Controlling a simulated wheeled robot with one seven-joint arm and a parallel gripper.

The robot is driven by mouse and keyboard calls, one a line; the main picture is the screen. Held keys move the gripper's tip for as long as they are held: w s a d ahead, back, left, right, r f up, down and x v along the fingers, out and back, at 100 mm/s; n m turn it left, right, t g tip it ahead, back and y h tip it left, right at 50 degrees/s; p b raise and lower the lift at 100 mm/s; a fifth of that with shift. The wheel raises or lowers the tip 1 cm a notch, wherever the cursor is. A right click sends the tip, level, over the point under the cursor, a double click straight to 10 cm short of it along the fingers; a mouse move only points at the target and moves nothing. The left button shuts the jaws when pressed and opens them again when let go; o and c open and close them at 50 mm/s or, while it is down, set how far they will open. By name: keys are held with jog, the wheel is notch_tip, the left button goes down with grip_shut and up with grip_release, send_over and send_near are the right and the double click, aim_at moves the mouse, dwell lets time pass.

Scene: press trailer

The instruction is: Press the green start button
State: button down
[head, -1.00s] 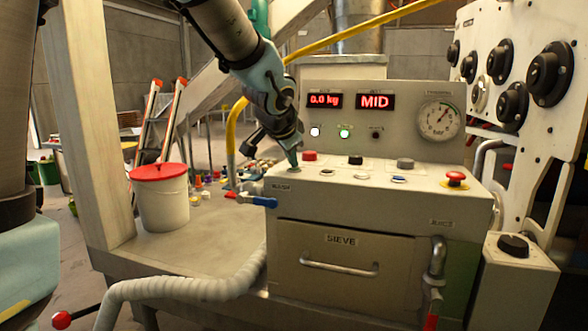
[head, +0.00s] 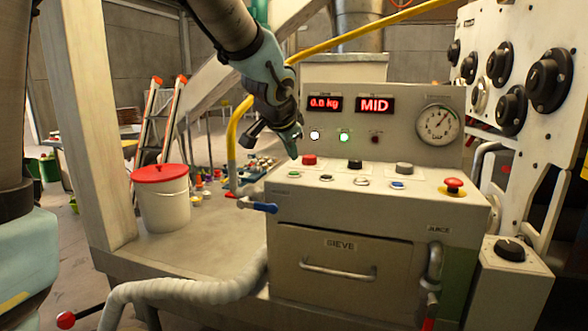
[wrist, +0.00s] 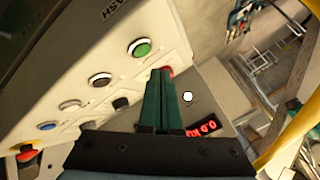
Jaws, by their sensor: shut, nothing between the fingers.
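The green button (head: 293,174) is at the left end of the lower row on the press's sloped control panel (head: 330,187). It also shows in full in the wrist view (wrist: 140,48), low and round in a pale ring. My gripper (head: 294,157) is shut and empty, its tip a little above the green button and apart from it. In the wrist view, my green fingers (wrist: 163,73) lie together, pointing at the panel beside the button, and partly cover a red button (wrist: 169,71).
A red emergency stop (head: 453,185) sits at the right. A blue-handled valve (head: 262,206) juts out at the left. A white bucket (head: 161,200) stands left.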

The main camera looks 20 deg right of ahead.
notch_tip(320, 180, up, 3)
jog(key=shift+r+p, duration=0.2)
jog(key=shift+p, duration=0.9)
jog(key=a+f+n+g+y, duration=0.15)
jog(key=a+f+n, duration=0.3)
jog(key=a, duration=0.55)
jog(key=a+f+n+g+y, duration=0.1)
jog(key=a+f+n+y, duration=0.2)
jog(key=a+f, duration=0.55)
jog(key=s+a+f+n+g, duration=0.1)
jog(key=s+a+n, duration=0.3)
jog(key=a, duration=0.4)
jog(key=s+a+f+n+g, duration=0.2)
jog(key=s+a, duration=0.4)
jog(key=a, duration=0.3)
notch_tip(320, 180, down, 2)
jog(key=shift+f+n+y, duration=0.15)
jog(key=shift+n+y, duration=0.3)
jog(key=shift+n, duration=0.4)
jog(key=shift+s, duration=0.1)
